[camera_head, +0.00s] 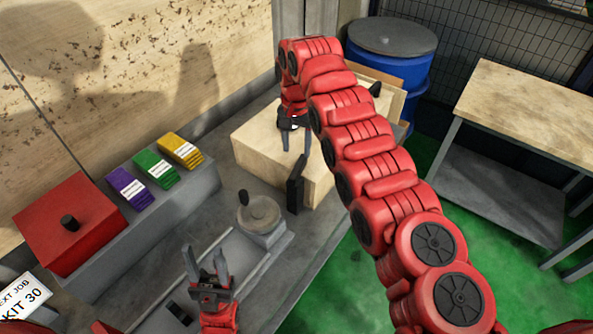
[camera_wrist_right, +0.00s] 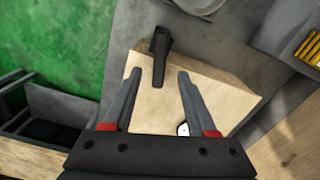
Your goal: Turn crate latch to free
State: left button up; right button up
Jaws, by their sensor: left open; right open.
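The wooden crate (camera_head: 262,152) stands on the grey bench near the back. A black latch (camera_head: 295,190) sits at its front edge, and it also shows in the right wrist view (camera_wrist_right: 159,50) beyond my fingertips. My right gripper (camera_head: 293,145) hangs over the crate top, fingers apart and empty. In the wrist view the fingers frame the crate top (camera_wrist_right: 158,98), with the latch between their lines and apart from them. My left gripper (camera_head: 207,262) is open and empty, low over the bench at the front. My right arm hides part of the crate's right side.
A grey round part with a knob (camera_head: 259,214) stands on the bench before the crate. Purple, green and yellow packs (camera_head: 180,150) and a red box (camera_head: 68,215) line the left. A blue drum (camera_head: 392,60) and a wooden-topped table (camera_head: 530,105) stand at the back right.

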aim_at(296, 169)
notch_tip(296, 169, down, 8)
jog(key=shift+s+r+p, duration=0.15)
jog(key=shift+p, duration=1)
jog(key=shift+f, duration=0.65)
grip_shut()
